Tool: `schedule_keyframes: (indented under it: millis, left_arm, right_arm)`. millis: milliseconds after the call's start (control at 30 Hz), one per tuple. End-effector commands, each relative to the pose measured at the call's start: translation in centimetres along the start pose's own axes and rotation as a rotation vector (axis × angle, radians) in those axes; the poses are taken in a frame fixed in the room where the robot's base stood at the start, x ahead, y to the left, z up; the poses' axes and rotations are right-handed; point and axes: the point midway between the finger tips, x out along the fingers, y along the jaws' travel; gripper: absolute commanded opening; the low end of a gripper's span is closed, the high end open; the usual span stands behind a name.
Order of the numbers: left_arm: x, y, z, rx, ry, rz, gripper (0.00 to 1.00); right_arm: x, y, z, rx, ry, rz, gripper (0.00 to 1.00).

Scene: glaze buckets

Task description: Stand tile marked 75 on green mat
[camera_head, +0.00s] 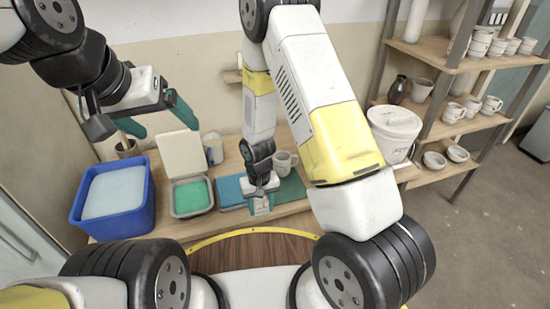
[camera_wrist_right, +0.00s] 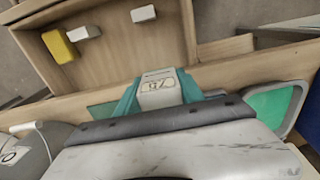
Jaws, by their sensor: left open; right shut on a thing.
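My right gripper (camera_head: 262,207) is shut on the small pale tile (camera_wrist_right: 158,93). Its face carries dark digits that read 75 upside down in the right wrist view. The teal fingers (camera_wrist_right: 160,95) close on its two sides. The dark green mat (camera_head: 291,189) lies just right of this gripper, partly behind my arm. I cannot tell whether the tile touches anything below. My left gripper (camera_head: 160,118) is open and empty, raised above the left of the bench.
A blue mat (camera_head: 231,188) adjoins the green one on the left. A mug (camera_head: 286,161) stands behind. Left are a green-filled tray (camera_head: 191,213) and a blue tub (camera_head: 149,205). A white bucket (camera_head: 395,125) stands right. A wooden compartment (camera_wrist_right: 112,82) holds yellow and white blocks.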

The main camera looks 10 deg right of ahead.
Motion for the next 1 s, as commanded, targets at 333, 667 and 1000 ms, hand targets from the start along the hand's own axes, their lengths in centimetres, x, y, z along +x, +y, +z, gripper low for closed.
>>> schedule_keyframes:
  millis: [333,667,1000]
  left_arm:
    - [0.0,0.0,0.0,0.000,0.000,0.000,0.85]
    - [0.0,0.0,0.0,0.000,0.000,0.000,0.85]
    - [0.0,0.0,0.0,0.000,0.000,0.000,0.85]
  right_arm:
    - [1.1,1.9,-1.9,-0.001,0.001,-0.001,0.00]
    - [1.9,7.9,-8.2,-0.004,0.002,-0.002,0.00]
    - [2.1,10.4,-10.6,-0.008,-0.001,-0.001,0.00]
